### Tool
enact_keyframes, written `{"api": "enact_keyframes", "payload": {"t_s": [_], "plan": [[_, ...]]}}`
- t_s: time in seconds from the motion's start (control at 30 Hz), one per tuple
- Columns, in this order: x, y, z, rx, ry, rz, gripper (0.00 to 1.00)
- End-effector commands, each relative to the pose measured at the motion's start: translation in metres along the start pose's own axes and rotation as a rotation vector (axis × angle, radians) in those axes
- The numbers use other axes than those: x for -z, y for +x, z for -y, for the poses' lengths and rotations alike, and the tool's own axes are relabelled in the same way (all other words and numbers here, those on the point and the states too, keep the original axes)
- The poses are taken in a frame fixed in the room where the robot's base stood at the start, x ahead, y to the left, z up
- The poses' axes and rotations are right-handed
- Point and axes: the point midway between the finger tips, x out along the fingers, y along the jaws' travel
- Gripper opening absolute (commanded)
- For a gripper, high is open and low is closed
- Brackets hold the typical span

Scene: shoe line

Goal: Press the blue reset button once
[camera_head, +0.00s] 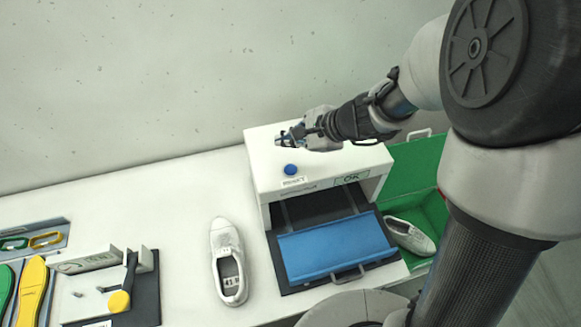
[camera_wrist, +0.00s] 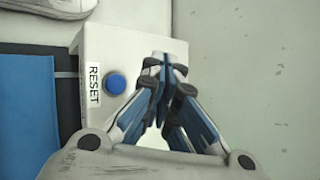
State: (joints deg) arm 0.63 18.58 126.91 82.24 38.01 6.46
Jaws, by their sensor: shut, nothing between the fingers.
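The blue reset button (camera_head: 290,170) sits on the top of a white box-shaped machine (camera_head: 262,150), behind a small white label. In the wrist view the blue button (camera_wrist: 115,84) shows beside the label reading RESET (camera_wrist: 94,84). My gripper (camera_head: 283,139) is shut and empty above the machine's top, on the far side of the button in the head view. In the wrist view my gripper's fingertips (camera_wrist: 163,62) are together, to the right of the button and apart from it in the picture. The exact height of the fingertips above the top is hard to tell.
A blue panel with a handle (camera_head: 335,248) lies at the machine's front opening. A white shoe (camera_head: 222,238) stands left of it; another shoe (camera_head: 410,236) lies in a green bin (camera_head: 420,165) at the right. A fixture with a yellow knob (camera_head: 119,301) stands at the left.

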Motion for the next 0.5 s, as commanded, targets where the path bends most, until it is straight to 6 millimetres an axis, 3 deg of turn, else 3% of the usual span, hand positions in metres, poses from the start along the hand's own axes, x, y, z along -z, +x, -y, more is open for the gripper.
{"api": "enact_keyframes", "payload": {"t_s": [0.5], "plan": [[0.036,0.05,-0.036,-0.001,-0.001,0.0,0.0]]}}
